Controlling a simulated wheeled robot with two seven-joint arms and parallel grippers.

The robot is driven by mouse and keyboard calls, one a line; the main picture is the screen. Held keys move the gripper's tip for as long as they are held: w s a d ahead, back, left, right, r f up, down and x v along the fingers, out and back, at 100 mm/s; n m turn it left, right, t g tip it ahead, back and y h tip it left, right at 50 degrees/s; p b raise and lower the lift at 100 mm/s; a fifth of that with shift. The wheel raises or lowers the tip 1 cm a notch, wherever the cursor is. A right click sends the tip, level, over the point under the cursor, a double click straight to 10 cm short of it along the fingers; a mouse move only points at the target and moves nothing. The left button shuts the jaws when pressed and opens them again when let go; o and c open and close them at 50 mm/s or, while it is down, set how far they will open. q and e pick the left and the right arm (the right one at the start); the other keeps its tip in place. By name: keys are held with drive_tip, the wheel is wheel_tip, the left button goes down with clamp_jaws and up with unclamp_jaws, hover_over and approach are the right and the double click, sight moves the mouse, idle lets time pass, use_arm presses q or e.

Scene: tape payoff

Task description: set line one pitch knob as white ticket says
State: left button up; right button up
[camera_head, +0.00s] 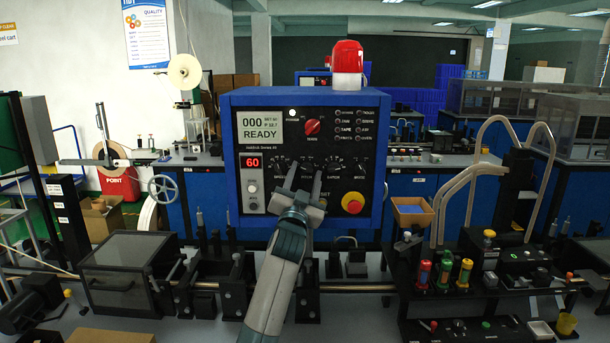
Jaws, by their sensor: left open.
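A blue control box (233,190) with a dark panel stands in the middle of the head view. Its panel has a row of small knobs with dial marks; the labels are too small to read surely. The pitch knob seems to be in the middle of this row, largely hidden by my left gripper (305,172). My left gripper is open in front of the row, fingers pointing up at the panel. I cannot tell whether the fingers touch a knob. I cannot make out a white ticket. My right gripper is out of view.
The box carries a screen reading READY (261,133), a red "60" display (252,163), a red selector knob (312,127), a red stop button (353,202) and a red beacon (347,65). Fixtures and a rail crowd the bench below. An orange bin (412,218) stands right of the box.

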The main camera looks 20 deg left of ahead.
use_arm(q)
drive_tip(key=c, duration=1.1)
drive_tip(key=shift+o, duration=0.2)
